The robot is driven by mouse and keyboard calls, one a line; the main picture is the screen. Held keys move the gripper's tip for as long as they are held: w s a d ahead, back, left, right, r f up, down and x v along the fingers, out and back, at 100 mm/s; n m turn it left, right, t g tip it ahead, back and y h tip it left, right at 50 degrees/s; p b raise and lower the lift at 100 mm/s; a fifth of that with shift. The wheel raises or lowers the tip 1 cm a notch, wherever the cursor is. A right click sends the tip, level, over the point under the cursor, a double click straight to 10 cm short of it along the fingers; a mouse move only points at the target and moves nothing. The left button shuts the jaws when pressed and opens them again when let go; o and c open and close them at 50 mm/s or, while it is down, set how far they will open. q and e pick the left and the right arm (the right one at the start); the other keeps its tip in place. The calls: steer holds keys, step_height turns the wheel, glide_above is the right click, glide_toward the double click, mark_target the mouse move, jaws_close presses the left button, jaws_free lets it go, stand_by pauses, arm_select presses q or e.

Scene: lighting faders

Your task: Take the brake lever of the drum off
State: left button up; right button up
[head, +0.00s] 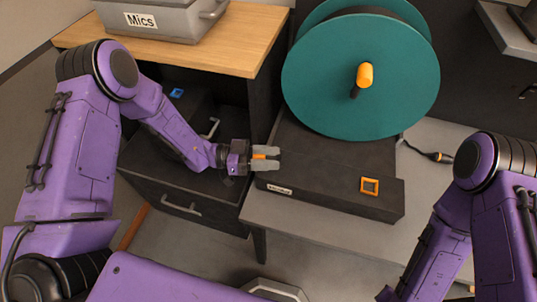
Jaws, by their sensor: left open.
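The teal cable drum (330,85) stands on a dark base box (325,175), with an orange crank knob (365,75) on its face. A small orange piece (259,156), which looks like the brake lever, shows between the fingers of my left gripper (266,158) at the left end of the base. The fingers are spread to either side of it, and I cannot tell whether they touch it. The fingers hide most of the lever, so its angle is unclear. My right arm shows at the right, but its gripper is out of the picture.
An orange square frame (369,186) sits on the base box's right part. A grey table (300,214) carries the box, and a cable (436,156) lies at its right. A wooden-topped cabinet with a grey "Mics" case (165,20) stands at the left.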

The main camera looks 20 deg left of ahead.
arm_select(q)
steer(key=shift+c, duration=0.2)
jaws_close()
steer(key=m+g+b, duration=0.1)
steer(key=b, duration=0.1)
steer(key=m+g+b, duration=0.1)
steer(key=g, duration=0.1)
steer(key=shift+w+f+b, duration=0.35)
steer(key=shift+f, duration=0.05)
steer(key=shift+r+m+g+b, duration=0.15)
steer(key=shift+m+g+b, duration=0.2)
steer(key=shift+g, duration=0.35)
steer(key=shift+r, duration=0.25)
steer(key=shift+o, duration=0.2)
jaws_free()
steer(key=shift+a, duration=0.1)
